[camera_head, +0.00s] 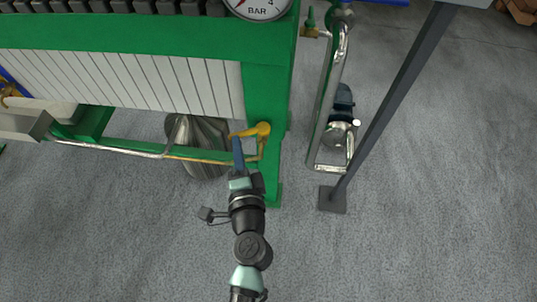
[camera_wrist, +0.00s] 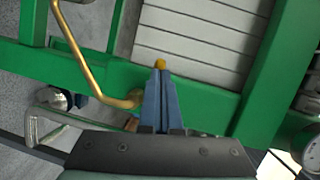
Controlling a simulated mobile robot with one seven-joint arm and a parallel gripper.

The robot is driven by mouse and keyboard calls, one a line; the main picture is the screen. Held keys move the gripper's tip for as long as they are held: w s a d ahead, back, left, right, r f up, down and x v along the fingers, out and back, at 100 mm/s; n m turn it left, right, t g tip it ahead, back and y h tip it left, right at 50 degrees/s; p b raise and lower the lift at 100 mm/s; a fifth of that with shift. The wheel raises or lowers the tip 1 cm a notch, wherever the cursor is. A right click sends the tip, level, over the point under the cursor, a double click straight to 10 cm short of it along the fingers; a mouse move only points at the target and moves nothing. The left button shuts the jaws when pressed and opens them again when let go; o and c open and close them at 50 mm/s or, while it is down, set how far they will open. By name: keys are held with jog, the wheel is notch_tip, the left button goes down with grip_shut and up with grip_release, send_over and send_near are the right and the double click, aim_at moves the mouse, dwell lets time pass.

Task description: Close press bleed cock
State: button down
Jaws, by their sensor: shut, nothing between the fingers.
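The green press (camera_head: 268,80) with its pale plates stands at the upper left in the head view. A brass-yellow fitting with a short arm, apparently the bleed cock (camera_head: 262,129), sits on the press's right upright, where a brass pipe runs. My gripper (camera_head: 237,140) reaches up to it, its blue fingers shut and empty, the tips at the left end of the short arm. In the wrist view the closed fingertips (camera_wrist: 160,70) point at a small brass knob (camera_wrist: 160,63), partly hidden behind them. I cannot tell whether they touch. The cock's body is not clear there.
A bent brass pipe (camera_wrist: 85,68) runs left of the fingers in the wrist view. A shiny steel pipe loop (camera_head: 325,130) and a slanted grey post (camera_head: 385,105) stand right of the press. A gauge (camera_head: 258,8) sits above. The floor at the lower right is clear.

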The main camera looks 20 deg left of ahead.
aim_at(230, 139)
jog(key=shift+w+a, duration=0.4)
jog(key=shift+a, duration=0.3)
jog(key=shift+w+a, duration=0.4)
jog(key=shift+a, duration=0.3)
jog(key=shift+w+a, duration=0.2)
jog(key=shift+w, duration=0.05)
jog(key=shift+a+r, duration=0.15)
